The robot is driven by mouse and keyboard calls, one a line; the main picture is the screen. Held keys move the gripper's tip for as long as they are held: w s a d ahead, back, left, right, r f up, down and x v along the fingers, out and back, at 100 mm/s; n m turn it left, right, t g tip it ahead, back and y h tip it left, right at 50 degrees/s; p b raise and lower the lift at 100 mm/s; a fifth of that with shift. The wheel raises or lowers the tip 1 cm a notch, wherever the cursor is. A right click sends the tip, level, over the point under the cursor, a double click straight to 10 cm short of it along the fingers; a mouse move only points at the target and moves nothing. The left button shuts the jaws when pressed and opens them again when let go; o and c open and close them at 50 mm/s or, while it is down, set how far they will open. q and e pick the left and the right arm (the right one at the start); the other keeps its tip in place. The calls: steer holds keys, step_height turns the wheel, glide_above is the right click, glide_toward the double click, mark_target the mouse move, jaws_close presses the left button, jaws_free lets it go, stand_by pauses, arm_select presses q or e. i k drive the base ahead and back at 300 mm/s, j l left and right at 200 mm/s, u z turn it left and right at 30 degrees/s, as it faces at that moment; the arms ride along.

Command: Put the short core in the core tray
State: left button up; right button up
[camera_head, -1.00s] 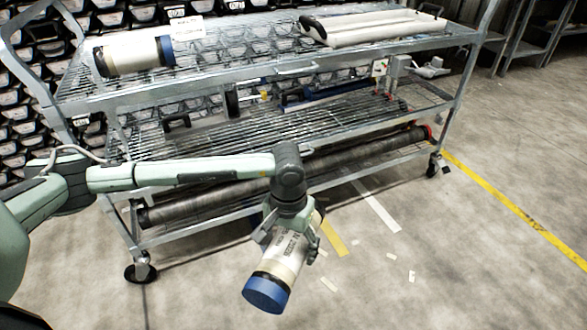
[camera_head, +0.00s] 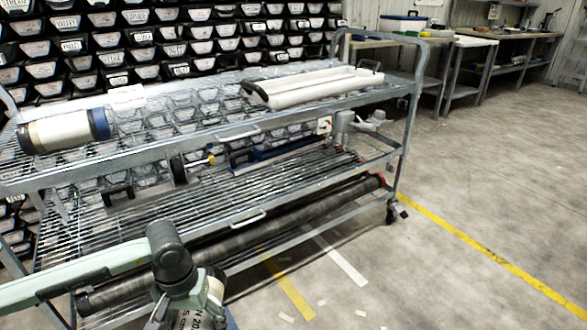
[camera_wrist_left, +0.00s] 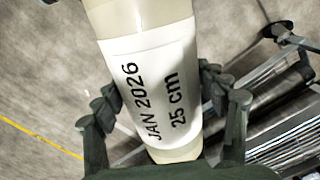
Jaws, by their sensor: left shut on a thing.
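My left gripper (camera_head: 188,308) is shut on a short core (camera_head: 214,294), low in the head view in front of the cart; the picture's bottom edge cuts off most of it. In the left wrist view the fingers grip the core (camera_wrist_left: 150,85) around its sides, and its white label reads "JAN 2026" and "25 cm". The core tray (camera_head: 312,88), white and long with dark handle ends, lies on the cart's top shelf, right of the middle. My right gripper is not in view.
Another core (camera_head: 62,131) with a blue end lies on the top shelf at the left. A long dark tube (camera_head: 240,235) lies on the lowest shelf of the wire cart (camera_head: 230,134). Tables stand at the back right; the floor (camera_head: 480,200) at the right is clear.

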mark_target(320, 78)
steer(key=i+l+u, duration=0.1)
steer(key=l, duration=0.2)
steer(key=i+l+u, duration=0.25)
steer(key=l, duration=0.35)
steer(key=i+l+u, duration=0.15)
steer(key=l, duration=0.2)
steer(key=i+l, duration=0.15)
steer(key=l, duration=0.25)
steer(key=i+l, duration=0.1)
steer(key=l, duration=0.3)
steer(key=i+l, duration=0.15)
steer(key=l, duration=0.25)
steer(key=i+l, duration=0.15)
steer(key=l, duration=0.25)
steer(key=i+l+u, duration=0.1)
steer(key=l, duration=0.25)
steer(key=i+l, duration=0.15)
steer(key=l, duration=0.25)
steer(key=i+l, duration=0.1)
steer(key=l, duration=0.35)
